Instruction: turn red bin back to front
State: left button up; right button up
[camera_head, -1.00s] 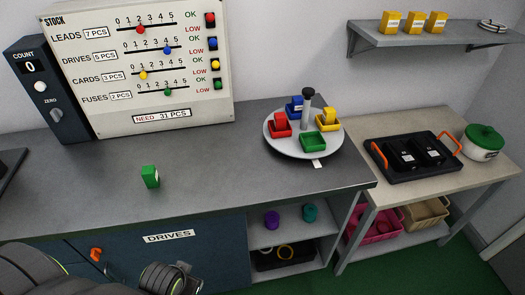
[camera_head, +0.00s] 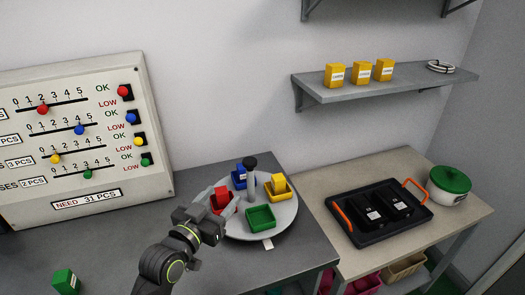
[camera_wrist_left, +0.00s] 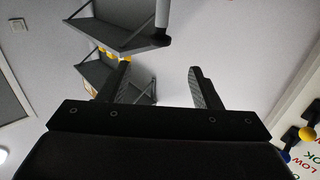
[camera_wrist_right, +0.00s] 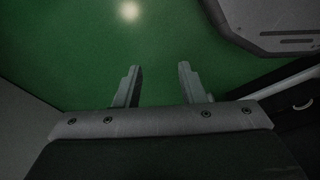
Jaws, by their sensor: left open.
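The red bin (camera_head: 222,203) sits on the left side of a round grey turntable (camera_head: 285,225) in the head view. My left gripper (camera_head: 217,199) overlaps the bin's lower left in that picture and partly hides it; I cannot tell whether they touch. In the left wrist view the left gripper (camera_wrist_left: 159,68) is open with nothing between its fingers, and the red bin does not show there. My right gripper (camera_wrist_right: 159,67) is open and empty above the green floor in the right wrist view.
The turntable also carries a blue bin (camera_head: 238,181), a yellow bin (camera_head: 277,192), a green bin (camera_head: 261,217) and a central post (camera_head: 251,180). A green block (camera_head: 66,281) stands on the counter at left. A black tray (camera_head: 366,236) and a lidded pot (camera_head: 448,186) occupy the right table.

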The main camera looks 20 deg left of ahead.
pick_arm(q)
jog(key=p, duration=0.2)
send_near(246, 165)
jog(key=w, duration=0.4)
jog(key=w+d, duration=0.1)
jog(key=shift+w+p, duration=0.35)
jog(key=shift+w, duration=0.05)
jog(key=w, duration=0.2)
jog(key=w+d, duration=0.1)
jog(key=w, duration=0.1)
jog(key=shift+w+f+p, duration=0.1)
jog(key=shift+w+p, duration=0.15)
jog(key=shift+p, duration=0.1)
jog(key=shift+w+d, duration=0.15)
jog(key=shift+w, duration=0.5)
pick_arm(e)
jog(key=s+r, duration=0.3)
jog(key=shift+s+a+r, duration=0.25)
jog(key=shift+s+r, duration=0.1)
jog(key=shift+r, duration=0.05)
pick_arm(q)
jog(key=shift+w, duration=0.1)
jog(key=shift+c, duration=0.4)
pick_arm(e)
jog(key=shift+w+d, duration=0.15)
jog(key=shift+w, duration=0.15)
pick_arm(q)
grip_shut()
